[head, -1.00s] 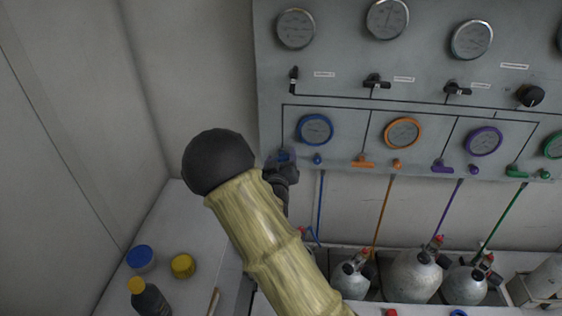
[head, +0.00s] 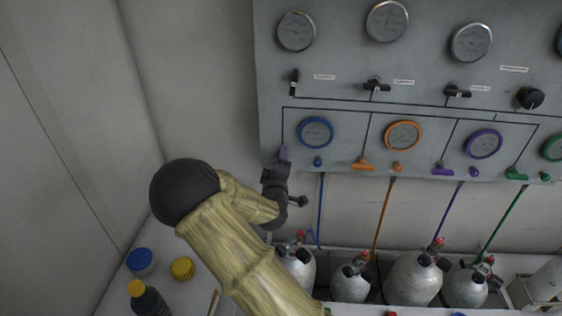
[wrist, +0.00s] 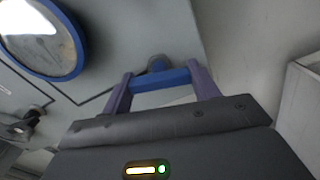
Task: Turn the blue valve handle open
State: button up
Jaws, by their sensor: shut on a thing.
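The blue valve handle (wrist: 162,78) shows in the wrist view as a blue bar on a round blue hub, at the panel's lower edge. My gripper (wrist: 160,82) is shut on it, with a purple-grey finger at each end of the bar. In the head view my gripper (head: 283,155) is at the panel's lower left corner, left of and below the blue-rimmed gauge (head: 315,132). There the handle is hidden by the gripper, so its angle on the panel cannot be told in that view.
Orange (head: 363,164), purple (head: 442,171) and green (head: 516,174) handles sit to the right along the panel (head: 340,98). Several grey cylinders (head: 411,281) stand below. Jars and a bottle (head: 148,300) are on the counter at lower left. The wall left of the panel is clear.

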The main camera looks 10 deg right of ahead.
jog(key=shift+w+r+n, duration=0.1)
jog(key=shift+r+n, duration=0.05)
jog(key=shift+n, duration=0.35)
jog(key=o, duration=1)
jog(key=shift+f, duration=0.2)
